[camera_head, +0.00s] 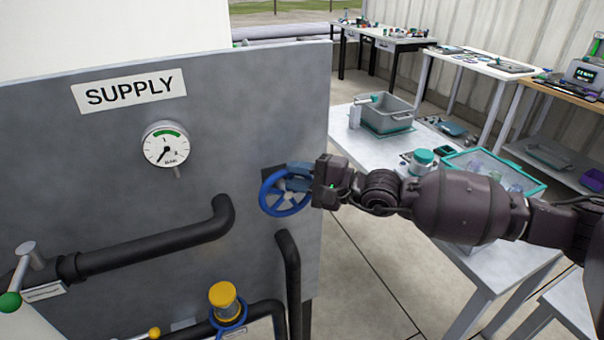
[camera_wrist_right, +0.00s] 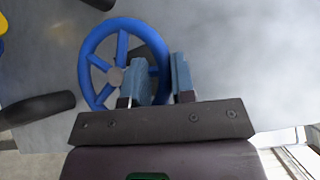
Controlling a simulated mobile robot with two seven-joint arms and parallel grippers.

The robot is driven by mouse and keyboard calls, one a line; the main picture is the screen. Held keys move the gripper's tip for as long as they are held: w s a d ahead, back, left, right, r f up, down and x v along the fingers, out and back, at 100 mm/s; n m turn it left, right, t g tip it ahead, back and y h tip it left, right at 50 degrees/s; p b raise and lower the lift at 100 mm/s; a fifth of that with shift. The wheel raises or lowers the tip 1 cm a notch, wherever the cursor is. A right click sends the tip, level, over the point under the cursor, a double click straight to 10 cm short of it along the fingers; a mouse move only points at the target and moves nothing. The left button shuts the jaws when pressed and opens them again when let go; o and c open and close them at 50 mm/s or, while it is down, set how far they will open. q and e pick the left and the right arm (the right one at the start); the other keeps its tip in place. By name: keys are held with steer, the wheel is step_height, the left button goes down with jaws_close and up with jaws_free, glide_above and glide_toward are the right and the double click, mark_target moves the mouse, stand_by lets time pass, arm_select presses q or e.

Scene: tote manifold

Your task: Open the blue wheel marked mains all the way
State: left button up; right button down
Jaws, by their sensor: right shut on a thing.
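The blue wheel (camera_head: 271,203) is mounted on the grey supply panel (camera_head: 80,140), right of the gauge; no mains marking can be read. It also shows in the right wrist view (camera_wrist_right: 88,62), with spokes and a grey hub. My right gripper (camera_head: 290,178) reaches in from the right, its blue fingers at the wheel's right side. In the right wrist view its fingers (camera_wrist_right: 158,82) stand either side of the rim, shut on it. The fingers hide part of the rim and spokes. My left gripper is not in view.
A round gauge (camera_head: 166,146) sits under the SUPPLY sign (camera_head: 128,91). Black pipes (camera_head: 160,245) cross the panel; a yellow-capped valve (camera_head: 224,297) and a green-knobbed lever (camera_head: 12,300) are lower. A table (camera_head: 345,150) with a grey bin (camera_head: 388,114) stands behind my right arm.

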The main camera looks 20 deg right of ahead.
steer(key=shift+w+r+n, duration=0.25)
steer(key=shift+r+n, duration=0.05)
steer(key=shift+r, duration=0.2)
steer(key=c, duration=1.1)
jaws_free()
steer(key=shift+f, duration=0.15)
steer(key=shift+a+f, duration=0.1)
